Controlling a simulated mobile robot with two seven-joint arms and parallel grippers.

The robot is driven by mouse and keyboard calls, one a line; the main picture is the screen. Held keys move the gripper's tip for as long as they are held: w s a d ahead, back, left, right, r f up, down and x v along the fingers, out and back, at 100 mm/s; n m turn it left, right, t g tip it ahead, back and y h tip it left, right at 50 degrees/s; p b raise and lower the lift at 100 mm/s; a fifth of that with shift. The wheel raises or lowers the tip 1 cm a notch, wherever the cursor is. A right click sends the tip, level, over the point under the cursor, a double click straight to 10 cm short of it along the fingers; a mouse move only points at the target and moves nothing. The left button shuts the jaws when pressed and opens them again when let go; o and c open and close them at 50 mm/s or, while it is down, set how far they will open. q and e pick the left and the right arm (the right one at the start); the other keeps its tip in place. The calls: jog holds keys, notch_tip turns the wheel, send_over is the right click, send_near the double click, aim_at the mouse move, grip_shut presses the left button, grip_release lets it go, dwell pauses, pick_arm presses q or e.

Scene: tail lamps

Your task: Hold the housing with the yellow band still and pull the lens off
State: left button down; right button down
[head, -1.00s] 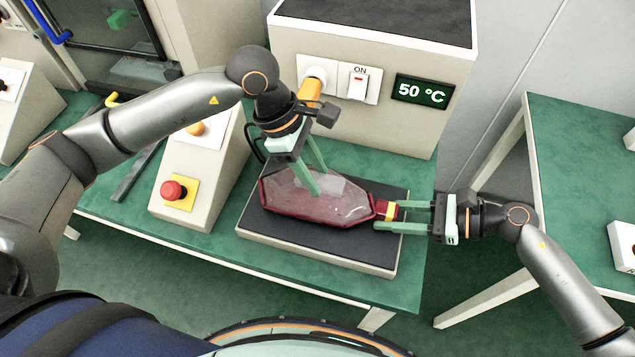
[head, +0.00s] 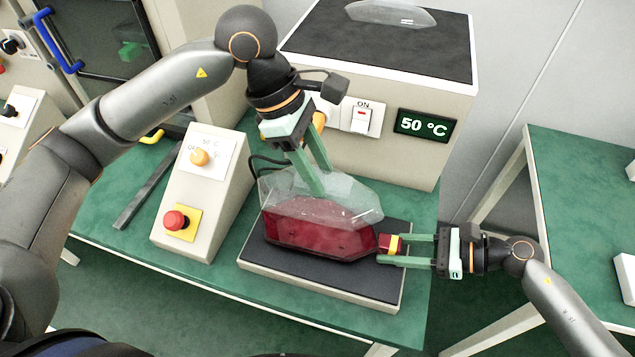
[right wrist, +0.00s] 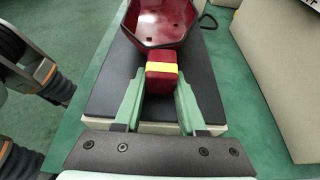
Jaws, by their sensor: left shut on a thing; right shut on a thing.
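The dark red housing (head: 312,234) rests on the black-topped pad (head: 262,256). Its end stub carries a yellow band (head: 394,246). My right gripper (head: 386,249) is shut on that stub from the right. The right wrist view shows the stub between my fingers and the housing (right wrist: 163,22) with its bowl open and empty. The clear lens (head: 350,193) is above the housing, apart from its bowl, and overlaps its upper edge in the head view. My left gripper (head: 316,184) is shut on the lens from above.
The green bench (head: 130,240) is clear at front left.

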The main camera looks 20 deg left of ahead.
pick_arm(q)
jog(key=shift+r, duration=0.2)
pick_arm(e)
jog(key=shift+c, duration=2)
grip_release()
jog(key=v, duration=1.2)
pick_arm(q)
jog(key=shift+s, duration=0.1)
pick_arm(e)
jog(key=shift+s+f, duration=0.1)
